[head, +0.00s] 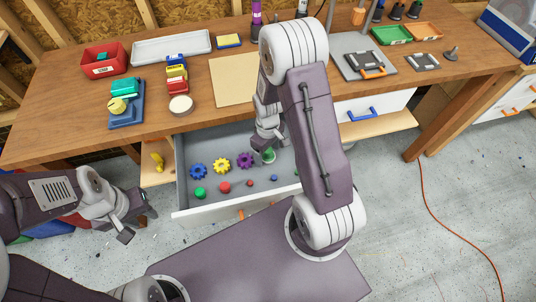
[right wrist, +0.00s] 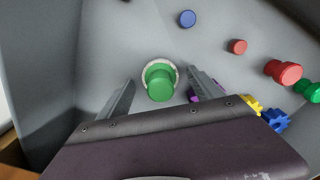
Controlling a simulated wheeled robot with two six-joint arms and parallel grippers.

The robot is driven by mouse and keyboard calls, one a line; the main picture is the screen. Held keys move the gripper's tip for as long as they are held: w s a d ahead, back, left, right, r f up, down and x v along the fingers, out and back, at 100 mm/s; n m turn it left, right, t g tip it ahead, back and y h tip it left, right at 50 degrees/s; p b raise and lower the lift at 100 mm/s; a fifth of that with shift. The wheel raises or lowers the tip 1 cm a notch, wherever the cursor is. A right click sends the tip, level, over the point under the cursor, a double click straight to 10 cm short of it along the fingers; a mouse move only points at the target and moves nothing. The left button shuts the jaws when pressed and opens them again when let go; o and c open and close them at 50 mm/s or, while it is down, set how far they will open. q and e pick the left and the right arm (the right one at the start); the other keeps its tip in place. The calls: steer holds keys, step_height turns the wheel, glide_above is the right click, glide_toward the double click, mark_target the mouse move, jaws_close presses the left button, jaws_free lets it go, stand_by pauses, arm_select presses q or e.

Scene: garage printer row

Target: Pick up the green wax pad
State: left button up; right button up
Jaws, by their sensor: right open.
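The green wax pad (head: 269,156), a round green knob with a pale fuzzy rim, lies in the open drawer (head: 190,209). In the right wrist view the pad (right wrist: 160,82) sits between the two fingers of my right gripper (right wrist: 164,92), a little beyond the body, with space on both sides. My right gripper (head: 266,147) is open and points down into the drawer; in the head view it partly covers the pad. My left gripper (head: 137,225) is open and empty, over the floor to the left of the drawer.
The drawer also holds a blue gear (head: 198,171), a yellow gear (head: 222,165), a purple gear (head: 245,160), a green knob (head: 200,193) and several small red and blue pieces. The workbench (head: 130,58) above carries trays and tools. An orange cord (head: 430,205) crosses the floor.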

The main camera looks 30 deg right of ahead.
steer(key=shift+a+r, duration=0.1)
steer(key=c, duration=1.4)
step_height(320, 180, up, 4)
steer(key=shift+r+p, duration=0.1)
steer(key=shift+p, duration=0.3)
steer(key=s+r+b, duration=0.1)
steer(key=s+r, duration=0.1)
steer(key=s, duration=0.2)
steer(key=s+r+b, duration=0.1)
steer(key=s+r, duration=0.1)
steer(key=s, duration=0.2)
steer(key=s+r+b, duration=0.1)
steer(key=s+r, duration=0.2)
steer(key=shift+s, duration=0.4)
